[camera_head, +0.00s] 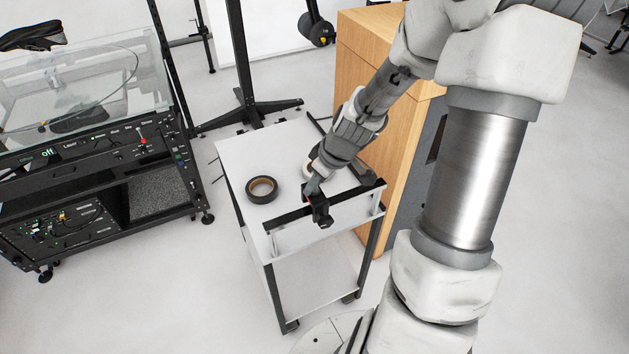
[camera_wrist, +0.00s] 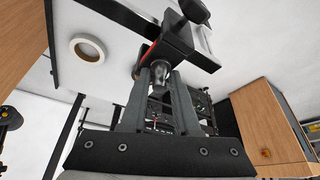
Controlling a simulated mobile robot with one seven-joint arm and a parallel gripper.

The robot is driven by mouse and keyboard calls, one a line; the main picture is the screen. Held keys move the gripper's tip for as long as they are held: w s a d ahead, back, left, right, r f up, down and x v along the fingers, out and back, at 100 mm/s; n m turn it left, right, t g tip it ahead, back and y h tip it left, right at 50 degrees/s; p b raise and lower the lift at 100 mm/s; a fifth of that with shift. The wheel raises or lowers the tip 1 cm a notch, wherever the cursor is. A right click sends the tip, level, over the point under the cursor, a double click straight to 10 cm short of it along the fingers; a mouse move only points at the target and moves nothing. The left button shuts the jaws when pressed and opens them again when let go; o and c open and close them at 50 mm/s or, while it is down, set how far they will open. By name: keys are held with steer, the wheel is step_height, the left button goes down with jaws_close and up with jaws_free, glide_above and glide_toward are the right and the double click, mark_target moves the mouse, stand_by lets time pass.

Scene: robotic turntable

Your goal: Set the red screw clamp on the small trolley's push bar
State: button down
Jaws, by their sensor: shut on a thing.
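The screw clamp (camera_head: 320,208) is mostly black, with a red strip visible in the wrist view (camera_wrist: 149,53). My gripper (camera_head: 312,187) is shut on it, and the two fingers (camera_wrist: 160,78) close on its lower end in the wrist view. The small trolley (camera_head: 245,155) has a light top and a dark push bar (camera_head: 350,196) along its near edge. In the head view the clamp overlaps the middle of the bar. I cannot tell whether its jaws are around the bar or only beside it.
A dark tape roll (camera_head: 262,178) lies on the trolley top, left of my gripper. A pale ring (camera_wrist: 88,40) shows in the wrist view. A wooden cabinet (camera_head: 362,50) stands close behind on the right, a black equipment rack (camera_head: 100,165) on the left.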

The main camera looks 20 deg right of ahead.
mark_target(318, 191)
steer(key=shift+f+b, duration=1.65)
steer(key=shift+f, duration=0.5)
steer(key=c, duration=0.6)
jaws_free()
